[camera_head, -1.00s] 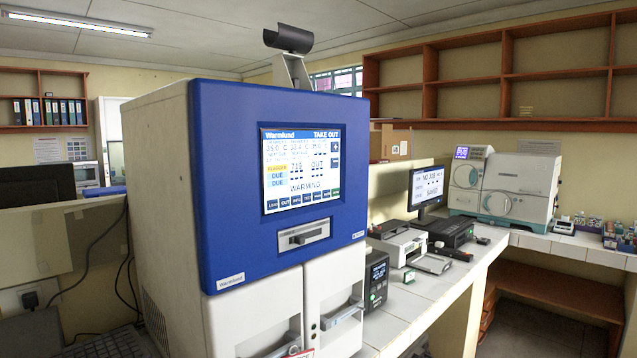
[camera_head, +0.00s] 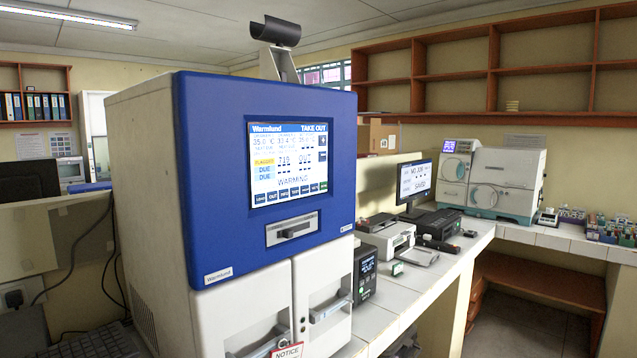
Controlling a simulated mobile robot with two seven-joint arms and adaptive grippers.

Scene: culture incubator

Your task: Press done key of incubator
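The incubator (camera_head: 262,95) is a large white cabinet with a blue upper front, standing close in the left half of the view. Its touchscreen (camera_head: 289,160) is lit and reads "Warmlund", "TAKE OUT" and "WARMING". A row of small dark keys (camera_head: 285,193) runs along the screen's bottom edge, with a green key (camera_head: 323,186) at its right end. The key labels are too small to read surely. Below the screen is a slot with a handle (camera_head: 292,230). Neither of my grippers is in view.
A white tiled counter (camera_head: 395,305) runs right of the incubator. It bears a small black device (camera_head: 365,271), a printer-like unit (camera_head: 388,236), a monitor (camera_head: 414,182) and a white machine (camera_head: 493,180). A keyboard (camera_head: 95,345) lies at the lower left. Floor shows at the lower right.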

